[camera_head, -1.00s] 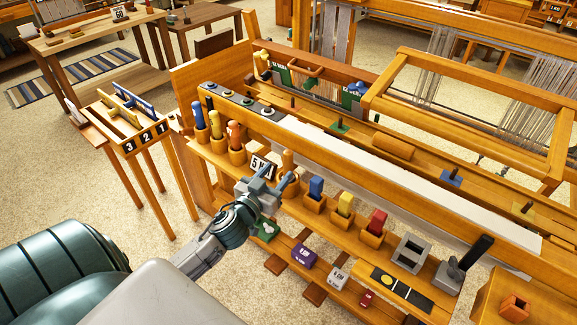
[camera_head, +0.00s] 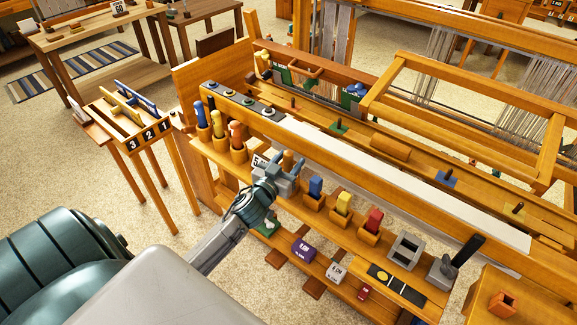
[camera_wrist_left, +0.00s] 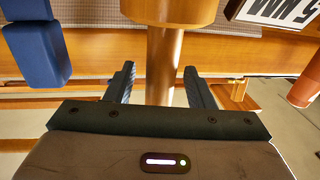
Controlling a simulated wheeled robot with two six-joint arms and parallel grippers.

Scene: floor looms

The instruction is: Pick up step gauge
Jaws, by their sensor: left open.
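A stepped wooden post (camera_head: 288,158), wide above and narrow below, stands on the loom's front shelf beside a card (camera_head: 258,162) marked with a 5; I take it for the step gauge. In the left wrist view its narrow shaft (camera_wrist_left: 160,65) runs between my fingers, with the wider part (camera_wrist_left: 168,11) at the top of the picture. My left gripper (camera_head: 291,172) is open, a finger on each side of the shaft with gaps showing. In the head view the gripper hides the lower post and part of the card. My right gripper is not in view.
Coloured-handled tools in wooden cups (camera_head: 237,150) stand left of the post. A blue block (camera_head: 316,186) in a holder is close on its right, then yellow and red ones. A grey block (camera_head: 405,250) sits farther right. The loom beam (camera_head: 330,160) runs behind.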

